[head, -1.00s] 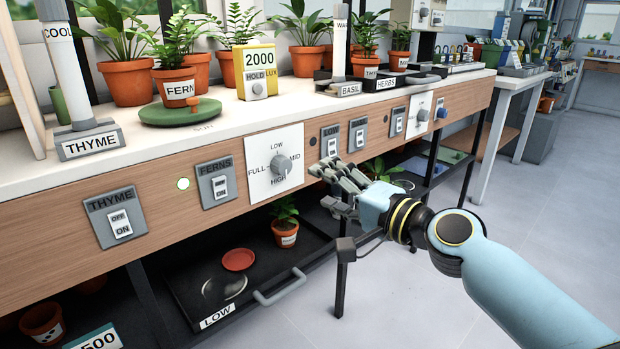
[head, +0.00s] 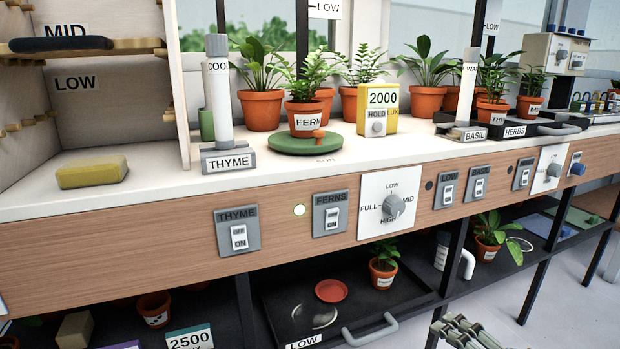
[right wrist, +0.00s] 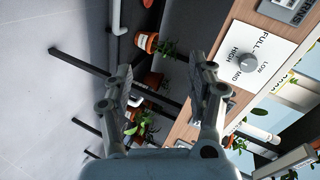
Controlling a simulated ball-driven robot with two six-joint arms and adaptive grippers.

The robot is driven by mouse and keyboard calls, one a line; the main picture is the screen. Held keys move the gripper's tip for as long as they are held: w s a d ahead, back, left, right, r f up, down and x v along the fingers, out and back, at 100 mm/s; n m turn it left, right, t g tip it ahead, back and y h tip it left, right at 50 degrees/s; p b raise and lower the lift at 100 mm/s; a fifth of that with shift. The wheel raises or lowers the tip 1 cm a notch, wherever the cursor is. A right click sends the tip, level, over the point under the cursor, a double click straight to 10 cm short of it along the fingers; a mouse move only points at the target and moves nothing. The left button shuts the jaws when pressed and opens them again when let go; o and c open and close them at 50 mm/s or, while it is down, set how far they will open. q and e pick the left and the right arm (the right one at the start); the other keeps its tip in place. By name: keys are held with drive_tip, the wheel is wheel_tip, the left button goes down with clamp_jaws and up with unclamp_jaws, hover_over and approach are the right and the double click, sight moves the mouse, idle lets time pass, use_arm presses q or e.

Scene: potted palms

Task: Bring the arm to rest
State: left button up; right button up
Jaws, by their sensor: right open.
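My right gripper (head: 468,331) shows only in part at the bottom edge of the head view, low and in front of the bench. In the right wrist view its two grey fingers (right wrist: 163,66) are spread apart with nothing held between them. The dial panel (head: 391,204) with LOW, MID, FULL and HIGH marks is on the bench's wooden front, up and left of the gripper and apart from it. It also shows in the right wrist view (right wrist: 262,62). My left gripper is not in view.
The bench front (head: 130,240) carries several switches, such as THYME (head: 237,230) and FERNS (head: 330,213). Potted plants and a yellow light meter (head: 377,108) stand on top. A black LOW tray (head: 275,300) and black legs are below. Grey floor lies open at right.

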drive_tip(key=s+d+f+n+g+h, duration=0.2)
drive_tip(key=s+f+n+g, duration=0.4)
drive_tip(key=s+f, duration=1.45)
drive_tip(key=s+d+f+n+g+h, duration=0.2)
drive_tip(key=s+d+f+n+g, duration=0.15)
drive_tip(key=s, duration=0.45)
drive_tip(key=s+d+f+n+g+h, duration=0.1)
drive_tip(key=s+d+f+n+g, duration=0.15)
drive_tip(key=s+f, duration=0.35)
use_arm(q)
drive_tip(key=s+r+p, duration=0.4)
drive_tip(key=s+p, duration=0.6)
drive_tip(key=p, duration=0.3)
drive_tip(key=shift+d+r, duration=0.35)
use_arm(e)
drive_tip(key=s+r, duration=0.6)
drive_tip(key=s, duration=0.6)
drive_tip(key=shift+a+g, duration=0.3)
drive_tip(key=shift+a, duration=0.15)
drive_tip(key=shift+s, duration=0.1)
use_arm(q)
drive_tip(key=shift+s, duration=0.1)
